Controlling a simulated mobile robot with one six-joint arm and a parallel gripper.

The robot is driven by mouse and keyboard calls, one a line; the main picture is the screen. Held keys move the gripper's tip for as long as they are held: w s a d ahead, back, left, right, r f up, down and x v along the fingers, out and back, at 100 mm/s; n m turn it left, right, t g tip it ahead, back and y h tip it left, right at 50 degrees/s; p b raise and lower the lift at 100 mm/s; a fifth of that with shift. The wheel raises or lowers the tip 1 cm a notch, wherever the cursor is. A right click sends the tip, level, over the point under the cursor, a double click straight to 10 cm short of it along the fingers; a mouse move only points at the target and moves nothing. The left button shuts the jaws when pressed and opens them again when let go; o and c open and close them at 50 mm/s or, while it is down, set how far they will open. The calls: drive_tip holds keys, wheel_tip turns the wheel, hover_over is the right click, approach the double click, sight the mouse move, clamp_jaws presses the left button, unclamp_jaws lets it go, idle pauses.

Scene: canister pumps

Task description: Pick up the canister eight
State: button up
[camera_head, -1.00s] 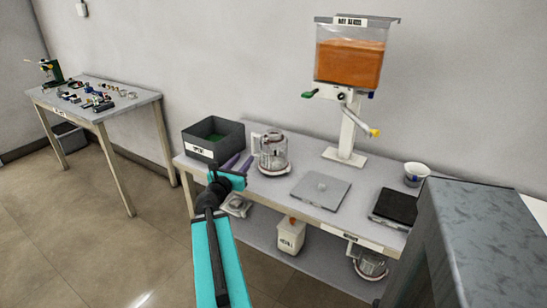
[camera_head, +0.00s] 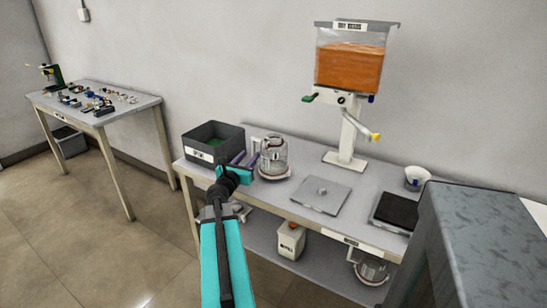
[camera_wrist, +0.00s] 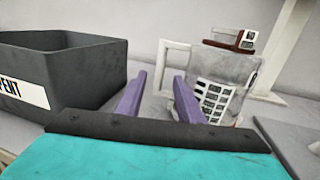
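A clear canister (camera_head: 273,157) with a pale handle on its left stands upright on the grey bench. In the wrist view the canister (camera_wrist: 222,85) has a white grid label and a brown-and-white top; I cannot read a number on it. My gripper (camera_head: 244,158) is just left of the canister, on its handle side. In the wrist view its two purple fingers (camera_wrist: 158,97) are spread apart with nothing seen between them. The handle is beyond the fingertips, and I cannot tell how far. Another similar canister (camera_head: 369,268) sits on the lower shelf at the right.
A dark open bin (camera_head: 214,131) stands left of my gripper. A flat grey plate (camera_head: 321,194), a black scale (camera_head: 394,211) and a white cup (camera_head: 417,177) lie right. A hopper of orange material (camera_head: 349,67) stands behind. A grey cabinet (camera_head: 480,220) blocks the near right.

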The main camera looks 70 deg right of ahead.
sight(253, 150)
drive_tip(key=shift+d+r, duration=0.2)
drive_tip(key=shift+d, duration=1.4)
drive_tip(key=shift+d+p, duration=0.3)
drive_tip(key=shift+d, duration=0.7)
drive_tip(key=shift+c, duration=0.4)
clamp_jaws()
